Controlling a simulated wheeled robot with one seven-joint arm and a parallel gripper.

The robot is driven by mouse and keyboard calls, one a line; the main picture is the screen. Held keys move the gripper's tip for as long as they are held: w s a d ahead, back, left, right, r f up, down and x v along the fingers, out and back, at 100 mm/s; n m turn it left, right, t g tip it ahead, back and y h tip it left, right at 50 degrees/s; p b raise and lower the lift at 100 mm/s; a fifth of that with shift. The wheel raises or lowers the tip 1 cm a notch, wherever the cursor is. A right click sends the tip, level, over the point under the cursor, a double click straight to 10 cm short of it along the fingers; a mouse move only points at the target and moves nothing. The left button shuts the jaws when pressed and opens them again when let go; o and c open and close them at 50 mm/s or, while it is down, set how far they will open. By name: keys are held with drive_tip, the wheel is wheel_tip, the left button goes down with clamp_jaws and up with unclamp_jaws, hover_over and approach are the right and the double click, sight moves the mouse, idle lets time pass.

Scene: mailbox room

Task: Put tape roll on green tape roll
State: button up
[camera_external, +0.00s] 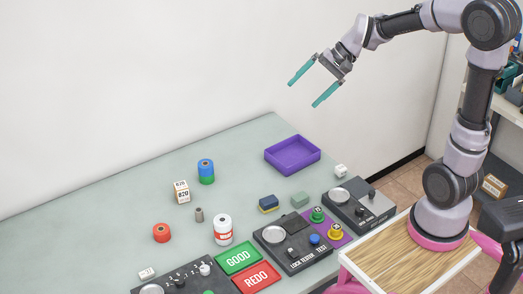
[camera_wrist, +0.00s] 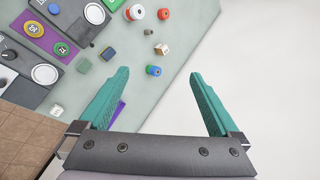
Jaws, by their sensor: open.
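My gripper (camera_external: 302,95) is open and empty, high above the table near the back wall; in the wrist view (camera_wrist: 158,73) its two teal fingers are spread wide. A blue roll (camera_external: 206,164) sits upright on top of the green tape roll (camera_external: 207,180), in the middle of the table. The stack shows small in the wrist view, where the blue roll (camera_wrist: 154,71) is plainest. A red tape roll (camera_external: 162,232) lies by itself on the table, nearer the front left; it also shows in the wrist view (camera_wrist: 164,13).
A small grey cylinder (camera_external: 199,214) and a white-red spool (camera_external: 223,229) stand near the red roll. A purple tray (camera_external: 292,155) is at the back right. Black devices (camera_external: 292,244) line the front.

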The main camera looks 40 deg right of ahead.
drive_tip(key=s+d+r+n+t+h, duration=0.1)
drive_tip(key=s+d+r+n+h, duration=0.1)
drive_tip(key=s+d, duration=0.3)
drive_tip(key=s+d+r+n+t+h, duration=0.2)
drive_tip(key=s+d, duration=0.4)
drive_tip(key=s, duration=0.6)
drive_tip(key=shift+s+d+h, duration=0.2)
drive_tip(key=shift+d+h, duration=0.05)
drive_tip(key=shift+h, duration=0.45)
